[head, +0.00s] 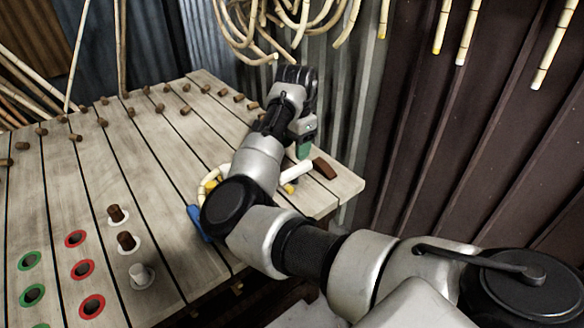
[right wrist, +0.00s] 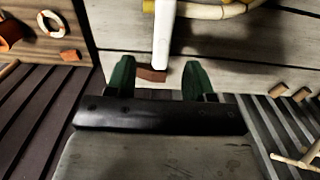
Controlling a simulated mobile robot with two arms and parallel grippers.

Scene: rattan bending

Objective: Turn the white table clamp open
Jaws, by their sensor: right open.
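A white bar-like piece, which looks like the white table clamp (head: 297,169), lies near the table's right corner. In the right wrist view the white clamp (right wrist: 164,35) runs down from the top edge, its end close to a brown block (right wrist: 152,75). My right gripper (right wrist: 159,80) is open, with its green fingers apart on either side of the line of the white bar and nothing held between them. In the head view one green fingertip of it (head: 304,150) shows just above the bar. My forearm hides part of the area left of the clamp. My left gripper is not in view.
Yellow and cream rattan (head: 212,180) and a blue piece (head: 198,222) lie beside my arm. Brown pegs (head: 127,241) stand on the slatted table (head: 75,165). Rattan loops (head: 262,25) hang behind. A corrugated wall (head: 425,150) stands to the right.

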